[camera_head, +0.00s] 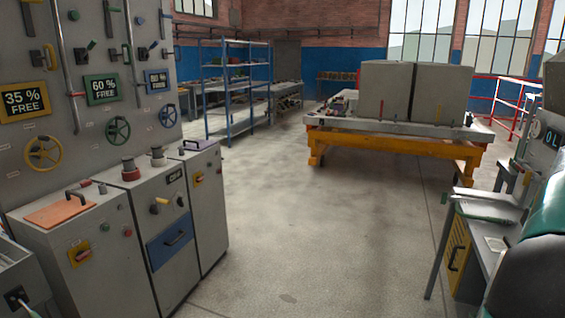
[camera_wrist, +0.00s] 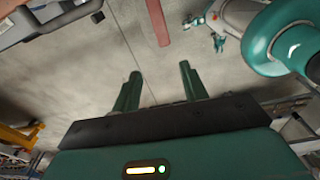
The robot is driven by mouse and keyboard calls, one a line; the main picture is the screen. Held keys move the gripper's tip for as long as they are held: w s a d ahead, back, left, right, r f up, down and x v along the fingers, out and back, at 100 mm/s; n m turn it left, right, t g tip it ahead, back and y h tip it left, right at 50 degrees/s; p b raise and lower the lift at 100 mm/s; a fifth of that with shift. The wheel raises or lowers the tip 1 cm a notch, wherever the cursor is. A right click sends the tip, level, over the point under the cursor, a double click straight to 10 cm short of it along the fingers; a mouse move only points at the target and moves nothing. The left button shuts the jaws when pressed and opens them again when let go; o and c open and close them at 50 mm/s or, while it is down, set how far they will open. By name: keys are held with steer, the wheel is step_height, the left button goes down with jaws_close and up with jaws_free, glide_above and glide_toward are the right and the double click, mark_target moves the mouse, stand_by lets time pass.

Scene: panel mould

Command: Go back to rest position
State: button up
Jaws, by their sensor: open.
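My gripper (camera_wrist: 160,80) shows in the wrist view with its two green fingers apart. It is open and nothing is between the fingers. Bare grey floor (camera_wrist: 120,48) lies beyond the fingertips. In the head view the gripper itself does not show. A green and dark rounded part of my own arm fills the lower right corner there.
A panel (camera_head: 90,130) with handwheels and levers stands at left above grey cabinets (camera_head: 100,240). A yellow-framed table (camera_head: 380,142) bears large grey blocks (camera_head: 385,90). A desk (camera_head: 480,225) stands at right. Blue shelving (camera_head: 235,90) is at the back. The middle floor is clear.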

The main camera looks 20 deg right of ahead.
steer(key=w+a+m+t, duration=0.1)
steer(key=w+a, duration=0.3)
steer(key=a, duration=0.4)
steer(key=w+a+m+h, duration=0.15)
steer(key=w+a, duration=0.25)
steer(key=a, duration=0.4)
steer(key=w+a+m+t, duration=0.15)
steer(key=w+a, duration=0.25)
steer(key=a, duration=0.5)
steer(key=s+a+f+m+t, duration=0.1)
steer(key=s+a+f+m, duration=0.1)
steer(key=a, duration=0.9)
steer(key=s+a+f+m+t, duration=0.1)
steer(key=s+a+f+m, duration=0.2)
steer(key=a, duration=0.9)
step_height(320, 180, down, 2)
steer(key=shift+s+a+f+y, duration=0.2)
steer(key=shift+s+a+y, duration=0.05)
steer(key=shift+s+y, duration=0.25)
steer(key=shift+c, duration=0.8)
steer(key=shift+d, duration=0.15)
